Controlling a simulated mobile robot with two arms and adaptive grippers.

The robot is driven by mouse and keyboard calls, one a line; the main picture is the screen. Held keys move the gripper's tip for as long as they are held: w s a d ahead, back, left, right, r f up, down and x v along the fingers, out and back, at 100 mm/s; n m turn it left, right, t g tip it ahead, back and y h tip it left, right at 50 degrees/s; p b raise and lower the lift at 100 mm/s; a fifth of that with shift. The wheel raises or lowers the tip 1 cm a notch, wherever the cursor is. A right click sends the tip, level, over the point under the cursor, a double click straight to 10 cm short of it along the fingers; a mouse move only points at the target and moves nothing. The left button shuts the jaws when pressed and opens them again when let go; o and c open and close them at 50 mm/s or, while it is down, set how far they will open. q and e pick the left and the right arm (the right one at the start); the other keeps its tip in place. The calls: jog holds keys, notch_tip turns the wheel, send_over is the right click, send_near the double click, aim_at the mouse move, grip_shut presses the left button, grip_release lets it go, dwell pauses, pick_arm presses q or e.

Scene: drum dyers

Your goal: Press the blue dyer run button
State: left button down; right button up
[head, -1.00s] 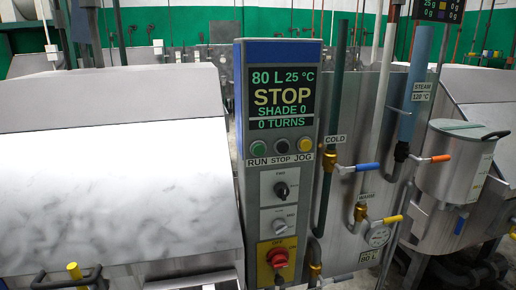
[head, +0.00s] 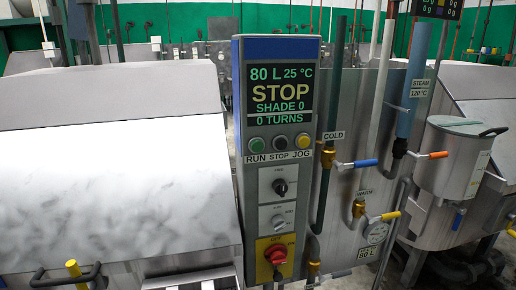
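The blue dyer's control panel (head: 254,180) stands upright in the middle of the head view, with a blue band (head: 278,49) across its top. Its screen (head: 278,93) reads 80 L, 25 °C, STOP, SHADE 0 and 0 TURNS. Below the screen is a row of round buttons. The green run button (head: 255,145) is at the left, above the RUN label. The dark stop button (head: 280,143) is in the middle and the yellow jog button (head: 303,141) at the right. Nothing covers the buttons. Neither of my grippers is in view.
A large pale drum housing (head: 110,170) fills the left. Right of the panel are pipes with a blue-handled cold valve (head: 366,163), an orange steam handle (head: 438,155) and a yellow-handled valve (head: 390,216). A lidded metal pot (head: 455,165) stands at the right. A red rotary switch (head: 276,254) is low on the panel.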

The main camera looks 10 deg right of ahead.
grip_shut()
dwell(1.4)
